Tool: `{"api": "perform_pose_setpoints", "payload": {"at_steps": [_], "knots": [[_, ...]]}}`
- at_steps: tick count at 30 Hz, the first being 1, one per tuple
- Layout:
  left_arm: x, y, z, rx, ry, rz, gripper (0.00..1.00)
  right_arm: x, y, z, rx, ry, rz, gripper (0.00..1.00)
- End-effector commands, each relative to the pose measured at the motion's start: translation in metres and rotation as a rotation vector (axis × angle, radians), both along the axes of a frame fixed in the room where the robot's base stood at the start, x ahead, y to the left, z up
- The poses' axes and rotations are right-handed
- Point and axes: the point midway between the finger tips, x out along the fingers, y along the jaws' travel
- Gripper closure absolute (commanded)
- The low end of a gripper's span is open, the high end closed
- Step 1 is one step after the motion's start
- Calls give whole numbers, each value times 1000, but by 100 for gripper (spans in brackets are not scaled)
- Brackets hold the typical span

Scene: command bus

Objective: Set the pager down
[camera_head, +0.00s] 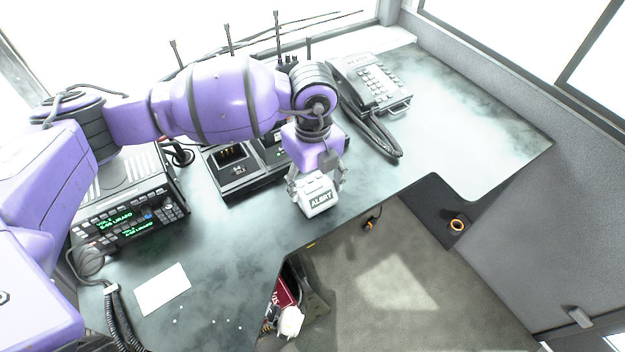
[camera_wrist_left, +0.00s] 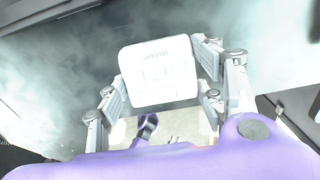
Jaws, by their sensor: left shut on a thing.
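In the left wrist view the pager's white face (camera_wrist_left: 158,72) sits between the fingers of my left gripper (camera_wrist_left: 165,88). I cannot tell whether the pager touches the desk. My right gripper is not in view.
A radio (camera_head: 130,215) with green displays stands at left, and a charger rack (camera_head: 232,172) sits behind my gripper. A corded phone (camera_head: 372,82) is at the back. A white card (camera_head: 163,289) lies front left. The desk is clear at right.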

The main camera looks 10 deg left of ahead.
Motion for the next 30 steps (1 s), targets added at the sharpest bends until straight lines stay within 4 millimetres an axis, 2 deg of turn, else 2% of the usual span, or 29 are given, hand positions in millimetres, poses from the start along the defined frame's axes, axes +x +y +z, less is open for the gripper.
{"api": "perform_pose_setpoints", "payload": {"at_steps": [5,6,9,22,26,30], "knots": [[0,0,-3,0,0,1,75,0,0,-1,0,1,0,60],[0,0,-3,0,0,1,34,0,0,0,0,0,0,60],[0,0,-3,0,0,1,21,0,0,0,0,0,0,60],[0,0,3,1,-2,0,19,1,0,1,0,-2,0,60],[2,0,21,-1,-4,1,19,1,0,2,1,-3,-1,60],[1,0,52,-1,-5,1,19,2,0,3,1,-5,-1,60]]}}
